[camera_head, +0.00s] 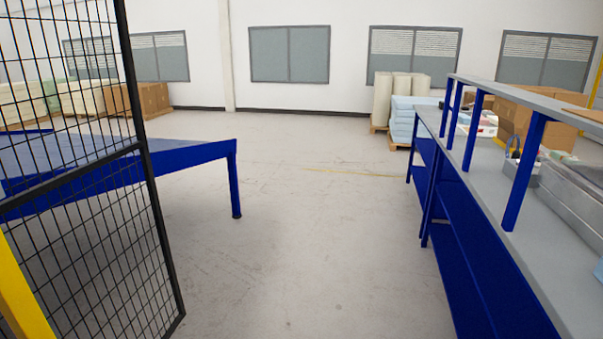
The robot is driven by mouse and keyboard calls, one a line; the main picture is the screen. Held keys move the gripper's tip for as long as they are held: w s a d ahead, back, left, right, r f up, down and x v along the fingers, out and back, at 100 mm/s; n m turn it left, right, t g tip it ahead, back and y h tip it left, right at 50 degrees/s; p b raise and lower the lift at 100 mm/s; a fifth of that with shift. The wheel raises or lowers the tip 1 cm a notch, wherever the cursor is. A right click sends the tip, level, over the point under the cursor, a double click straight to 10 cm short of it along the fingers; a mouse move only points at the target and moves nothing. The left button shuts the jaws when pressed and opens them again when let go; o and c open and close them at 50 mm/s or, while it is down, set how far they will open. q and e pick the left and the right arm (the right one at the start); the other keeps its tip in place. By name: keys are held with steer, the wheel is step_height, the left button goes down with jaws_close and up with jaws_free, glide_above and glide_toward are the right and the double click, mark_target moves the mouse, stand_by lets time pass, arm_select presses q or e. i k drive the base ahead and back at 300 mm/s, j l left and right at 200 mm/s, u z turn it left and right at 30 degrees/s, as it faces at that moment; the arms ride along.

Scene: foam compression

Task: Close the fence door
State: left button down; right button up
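A black wire-mesh fence panel with a dark frame (146,168) stands at the left of the head view, close to me. It looks like the fence door, standing at an angle with open floor to the right of its free edge. A yellow post (22,290) shows at the lower left, beside the mesh. No latch or handle can be made out. Neither of my grippers is in view.
A blue-framed table (235,180) stands behind the mesh. A long blue workbench (455,235) with a grey top and raised shelf lines the right side. Pallets with rolls (392,100) and boxes stand at the back. The middle floor (290,220) is clear.

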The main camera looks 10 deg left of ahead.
mark_target(8, 205)
steer(key=i+u, duration=0.1)
steer(key=i, duration=0.4)
steer(key=i+l+u, duration=0.15)
steer(key=i, duration=0.4)
steer(key=i+l+u, duration=0.1)
steer(key=i, duration=0.4)
steer(key=i+l+u, duration=0.1)
steer(key=i, duration=0.4)
steer(key=l, duration=0.1)
